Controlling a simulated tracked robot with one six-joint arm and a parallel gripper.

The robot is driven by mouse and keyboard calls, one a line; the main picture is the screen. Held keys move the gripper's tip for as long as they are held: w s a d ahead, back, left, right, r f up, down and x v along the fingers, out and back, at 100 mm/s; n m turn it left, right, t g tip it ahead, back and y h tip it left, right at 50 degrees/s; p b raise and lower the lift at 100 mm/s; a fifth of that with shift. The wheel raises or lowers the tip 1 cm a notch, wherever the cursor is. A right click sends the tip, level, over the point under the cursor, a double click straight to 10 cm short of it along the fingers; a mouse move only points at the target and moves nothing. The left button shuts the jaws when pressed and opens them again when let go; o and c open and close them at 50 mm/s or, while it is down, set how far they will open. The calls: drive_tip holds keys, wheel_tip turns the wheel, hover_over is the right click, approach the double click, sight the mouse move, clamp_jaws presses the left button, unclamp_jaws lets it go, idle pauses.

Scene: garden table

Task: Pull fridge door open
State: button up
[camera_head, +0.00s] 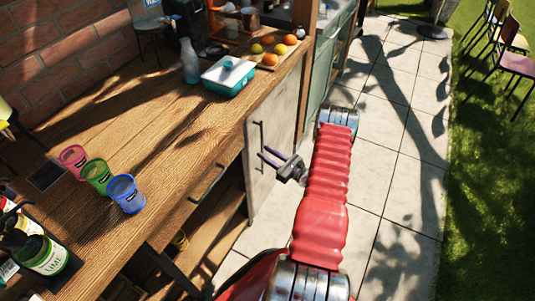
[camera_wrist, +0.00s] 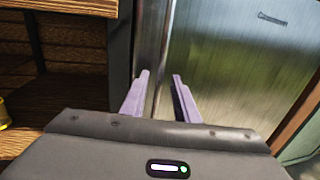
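The fridge door (camera_head: 282,130) is a pale metal panel under the counter and looks closed. In the wrist view the door (camera_wrist: 230,60) is shiny and fills the right side. Its thin upright handle (camera_head: 255,132) is near the door's left edge. My gripper (camera_head: 264,156) is open, with two purple-grey fingers pointing at the handle at about its mid-height. In the wrist view my gripper (camera_wrist: 161,76) has a gap between its fingertips, and an upright metal bar runs down behind that gap. I cannot tell whether the fingers touch the handle.
A drawer handle (camera_head: 207,183) and open shelves (camera_head: 215,235) are left of the door. The paved floor (camera_head: 385,130) to the right is clear.

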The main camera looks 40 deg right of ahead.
drive_tip(key=shift+w, duration=0.1)
drive_tip(key=shift+c, duration=0.4)
clamp_jaws()
drive_tip(key=shift+d, duration=0.1)
idle(0.3)
